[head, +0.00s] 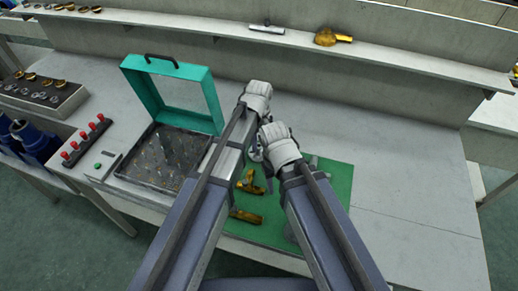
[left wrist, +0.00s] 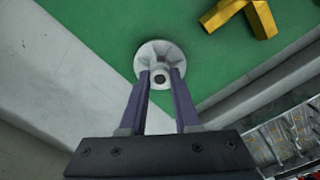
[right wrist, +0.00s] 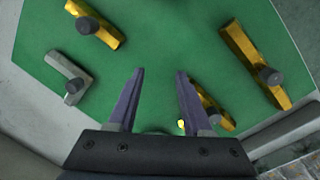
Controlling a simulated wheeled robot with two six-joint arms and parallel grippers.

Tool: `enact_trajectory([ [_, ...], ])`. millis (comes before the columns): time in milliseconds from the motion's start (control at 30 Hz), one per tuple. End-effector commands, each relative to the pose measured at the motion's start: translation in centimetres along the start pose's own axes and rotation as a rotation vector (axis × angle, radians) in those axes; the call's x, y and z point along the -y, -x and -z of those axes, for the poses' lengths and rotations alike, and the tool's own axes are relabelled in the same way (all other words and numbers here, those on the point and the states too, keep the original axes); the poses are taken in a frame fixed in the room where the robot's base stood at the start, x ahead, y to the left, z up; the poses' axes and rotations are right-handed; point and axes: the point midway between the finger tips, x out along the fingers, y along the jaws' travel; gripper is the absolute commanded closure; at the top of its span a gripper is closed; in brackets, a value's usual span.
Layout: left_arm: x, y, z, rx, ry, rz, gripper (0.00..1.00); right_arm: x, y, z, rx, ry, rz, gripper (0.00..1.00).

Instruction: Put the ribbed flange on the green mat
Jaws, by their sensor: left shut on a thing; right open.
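The ribbed flange (left wrist: 150,56) is a pale grey disc with a hub in the left wrist view. My left gripper (left wrist: 160,74) is shut on its hub. The flange shows against the green mat (left wrist: 104,14), near its edge; I cannot tell whether it touches the mat. In the head view my left gripper (head: 256,150) is partly hidden, and I cannot make out the flange there. The mat (head: 337,190) lies on the bench beneath my arms. My right gripper (right wrist: 160,73) is open and empty above the mat (right wrist: 155,35).
Brass fittings (right wrist: 250,62) and a grey elbow piece (right wrist: 68,74) lie on the mat. An open teal case (head: 205,93) with pegs inside stands to the left. Red-topped pegs (head: 86,140) stand further left. The bench right of the mat (head: 405,175) is clear.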

Motion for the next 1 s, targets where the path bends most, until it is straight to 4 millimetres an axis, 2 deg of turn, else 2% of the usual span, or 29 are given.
enact_trajectory([
  [33, 0.0, -1.06, 0.0, 0.0, 0.0, 0.0, 1.0, 0.1, -1.06, 0.06, 0.0, 0.0, 0.0, 0.5],
  [67, 0.0, -1.16, 0.0, 0.0, 0.0, 0.0, 1.0, 0.11, -1.16, 0.07, 0.0, 0.0, 0.0, 0.5],
  [467, 0.0, -1.34, 0.0, 0.0, 0.0, 0.0, 1.0, 0.13, -1.34, 0.08, 0.0, 0.0, 0.0, 0.5],
  [500, 0.0, -1.26, 0.0, 0.0, 0.0, 0.0, 0.68, 0.12, -1.25, 0.07, 0.0, 0.0, 0.0, 0.5],
  [767, 0.0, -1.2, 0.0, 0.0, 0.0, 0.0, 0.4, 0.11, -1.19, 0.07, 0.0, 0.0, 0.0, 0.5],
  [1000, 0.0, -1.17, 0.0, 0.0, 0.0, 0.0, 0.4, 0.11, -1.16, 0.07, 0.0, 0.0, 0.0, 0.5],
])
